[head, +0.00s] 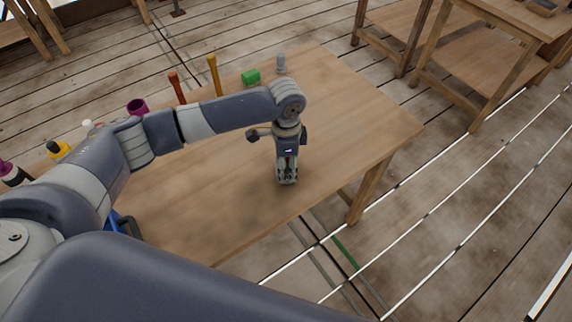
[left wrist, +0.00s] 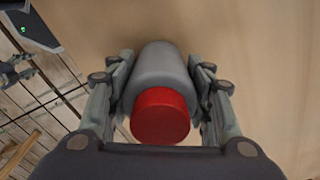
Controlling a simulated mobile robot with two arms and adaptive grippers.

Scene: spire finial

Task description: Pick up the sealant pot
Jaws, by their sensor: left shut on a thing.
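The sealant pot, a grey cylinder with a red lid (left wrist: 161,117), lies between the two fingers of my left gripper (left wrist: 160,98) in the left wrist view. The fingers press on its sides, and the red end faces the camera. In the head view my left gripper (head: 287,180) points down over the front right part of the wooden table (head: 350,115). There the pot is hidden by the gripper, and I cannot tell whether it touches the tabletop.
A purple cup (head: 137,106) and a yellow thing (head: 58,149) are at left. The table's right side is clear.

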